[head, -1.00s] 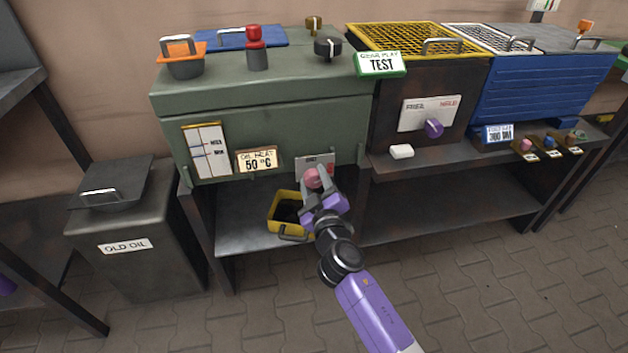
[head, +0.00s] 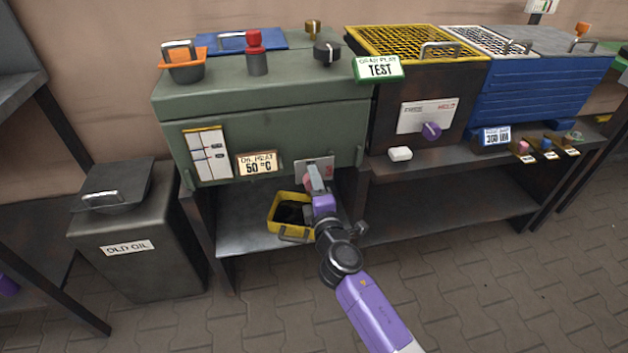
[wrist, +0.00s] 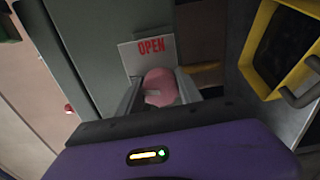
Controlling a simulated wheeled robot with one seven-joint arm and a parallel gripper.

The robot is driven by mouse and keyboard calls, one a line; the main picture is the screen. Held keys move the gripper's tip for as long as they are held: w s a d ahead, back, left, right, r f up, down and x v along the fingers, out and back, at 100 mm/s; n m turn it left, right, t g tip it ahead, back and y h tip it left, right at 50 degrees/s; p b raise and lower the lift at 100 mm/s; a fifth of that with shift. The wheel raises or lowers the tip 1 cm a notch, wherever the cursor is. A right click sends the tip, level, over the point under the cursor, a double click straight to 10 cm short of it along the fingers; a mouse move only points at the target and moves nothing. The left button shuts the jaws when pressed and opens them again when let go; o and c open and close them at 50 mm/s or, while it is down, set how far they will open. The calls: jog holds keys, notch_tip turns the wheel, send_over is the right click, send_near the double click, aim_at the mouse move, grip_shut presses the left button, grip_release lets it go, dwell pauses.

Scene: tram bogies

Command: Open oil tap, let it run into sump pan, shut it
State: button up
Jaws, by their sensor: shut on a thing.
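The pink oil tap knob (head: 308,182) is on the front of the green gearbox housing (head: 270,125), in front of a pale plate (head: 326,167). My gripper (head: 313,176) is shut on the knob, which shows between the two fingers in the wrist view (wrist: 159,87). The plate reads OPEN in red there (wrist: 151,46). A brownish spout-like part (wrist: 207,75) sits beside the knob. The yellow sump pan (head: 290,231) stands on the shelf below the tap, with a dark inside; its rim shows in the wrist view (wrist: 249,48). I cannot make out an oil stream.
An old oil bin (head: 130,225) stands left of the bench. An oil heat sign (head: 257,163) reads 50 °C beside the level gauge (head: 207,153). A small white block (head: 400,153) lies on the bench. The lower shelf (head: 450,212) is clear at right.

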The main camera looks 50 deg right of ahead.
jog(key=shift+n, duration=1.2)
jog(key=o, duration=1.4)
jog(key=shift+c, duration=0.2)
jog(key=v, duration=0.7)
jog(key=shift+s+a, duration=0.3)
